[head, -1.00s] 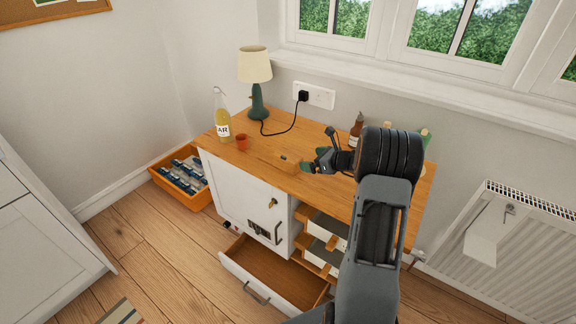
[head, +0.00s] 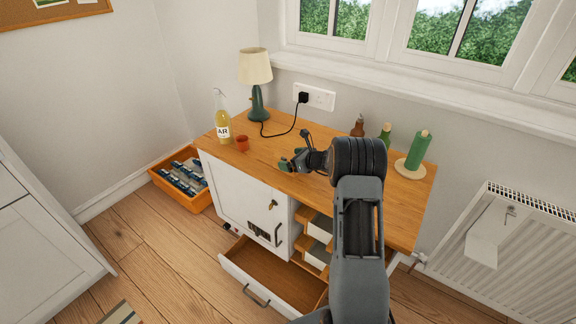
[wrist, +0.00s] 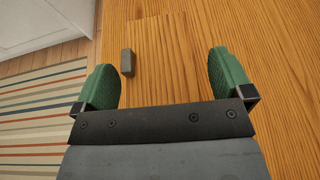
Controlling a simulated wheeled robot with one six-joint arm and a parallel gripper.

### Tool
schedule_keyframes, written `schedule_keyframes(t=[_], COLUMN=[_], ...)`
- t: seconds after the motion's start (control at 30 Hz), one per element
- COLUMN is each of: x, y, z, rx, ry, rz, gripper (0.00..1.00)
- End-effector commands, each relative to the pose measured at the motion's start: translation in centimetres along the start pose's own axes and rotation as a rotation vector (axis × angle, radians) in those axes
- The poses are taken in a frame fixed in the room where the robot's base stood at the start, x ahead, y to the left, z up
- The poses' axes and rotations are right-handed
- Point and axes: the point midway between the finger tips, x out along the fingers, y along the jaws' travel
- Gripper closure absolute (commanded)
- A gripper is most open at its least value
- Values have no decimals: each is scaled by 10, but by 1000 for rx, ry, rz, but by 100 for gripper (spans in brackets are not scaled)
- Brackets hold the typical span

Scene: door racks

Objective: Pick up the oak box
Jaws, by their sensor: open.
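My gripper (head: 293,163) is low over the wooden desktop (head: 265,140), near its middle. In the wrist view its two green fingers (wrist: 165,68) are spread wide apart. Between them lies pale wood that looks like the oak box (wrist: 160,50), but its grain blends with the desktop, so its edges are hard to tell. A small grey block (wrist: 127,62) shows close to the left finger; I cannot tell whether it is part of the box. In the head view my gripper hides the box.
An open drawer (head: 262,270) juts out below.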

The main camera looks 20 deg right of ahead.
Motion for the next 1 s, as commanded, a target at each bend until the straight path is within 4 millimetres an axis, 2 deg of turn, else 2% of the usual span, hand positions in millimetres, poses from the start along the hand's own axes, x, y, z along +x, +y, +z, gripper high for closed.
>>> schedule_keyframes(t=[0.2, 0.87, 1.0], x=[0, 0, 0], y=[0, 0, 0], z=[0, 0, 2], rx=[0, -1, -2], ry=[0, 0, -2], rz=[0, 0, -1], gripper=[3, 66, 66])
